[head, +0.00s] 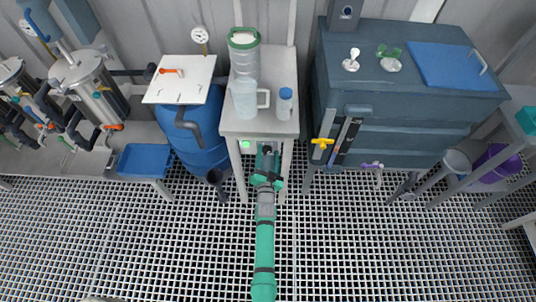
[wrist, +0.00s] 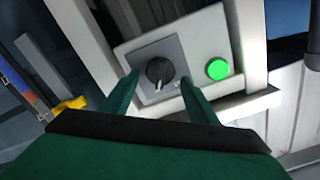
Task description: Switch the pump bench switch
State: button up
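The pump bench switch is a dark rotary knob (wrist: 158,72) with a pale pointer mark on a grey plate, set in a light panel (wrist: 196,42). A lit green button (wrist: 217,69) sits beside it on the right; it also shows in the head view (head: 245,144). My gripper (wrist: 157,92) is open, its two green fingers apart on either side of the knob in the wrist view, with no clear contact. In the head view my gripper (head: 267,155) reaches in under the white bench top (head: 258,127); there the knob is hidden.
On the bench stand a clear jug (head: 245,100), a blue-capped bottle (head: 285,103) and a tall clear container (head: 244,55). A blue barrel (head: 200,140) stands left, a dark cabinet (head: 400,125) with a yellow handle (head: 322,143) right. The grating floor in front is open.

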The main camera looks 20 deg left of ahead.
jog(key=shift+s, duration=0.1)
jog(key=v, duration=1)
jog(key=shift+s, duration=0.3)
jog(key=shift+d, duration=0.1)
jog(key=s+d+r+h, duration=0.1)
jog(key=s+d, duration=0.3)
jog(key=s, duration=0.3)
jog(key=s+d+r+n+g+h, duration=0.1)
jog(key=s+d+r, duration=0.15)
jog(key=s, duration=0.35)
jog(key=s+d+r+h, duration=0.1)
jog(key=s+d, duration=0.3)
jog(key=s, duration=0.3)
jog(key=s+d+r+n+h, duration=0.1)
jog(key=s+d+r, duration=0.2)
jog(key=s+r, duration=0.4)
jog(key=s+d+r+n+g+h, duration=0.1)
jog(key=s+d+r, duration=0.1)
jog(key=s+r, duration=0.6)
jog(key=shift+d, duration=0.35)
